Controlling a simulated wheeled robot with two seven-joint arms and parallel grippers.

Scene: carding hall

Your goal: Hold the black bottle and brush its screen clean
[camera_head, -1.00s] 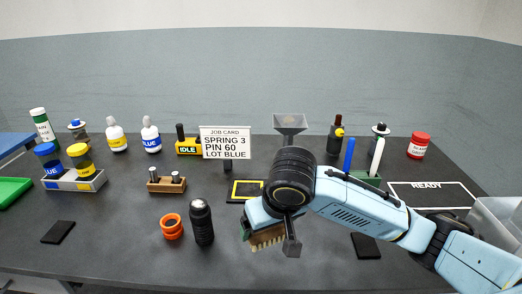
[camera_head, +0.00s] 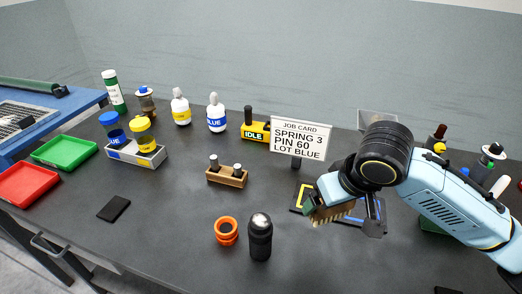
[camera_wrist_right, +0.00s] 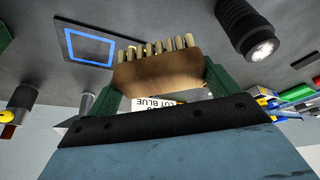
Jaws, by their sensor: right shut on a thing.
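The black bottle (camera_head: 260,240) stands upright on the dark table, with a pale, shiny top. In the right wrist view the bottle (camera_wrist_right: 240,25) is at the upper right, its light round end (camera_wrist_right: 261,50) showing. My right gripper (camera_head: 318,203) is shut on a wooden brush (camera_wrist_right: 160,75). The brush's pale bristles (camera_head: 335,213) show below the gripper, above the table and to the right of the bottle, not touching it. My left gripper is in neither current view.
A wooden block (camera_head: 227,178) with two pegs and the job card (camera_head: 300,136) stand behind. Yellow (camera_head: 298,198) and blue (camera_wrist_right: 66,48) outlined squares lie near the brush. A black pad (camera_head: 113,208) lies left.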

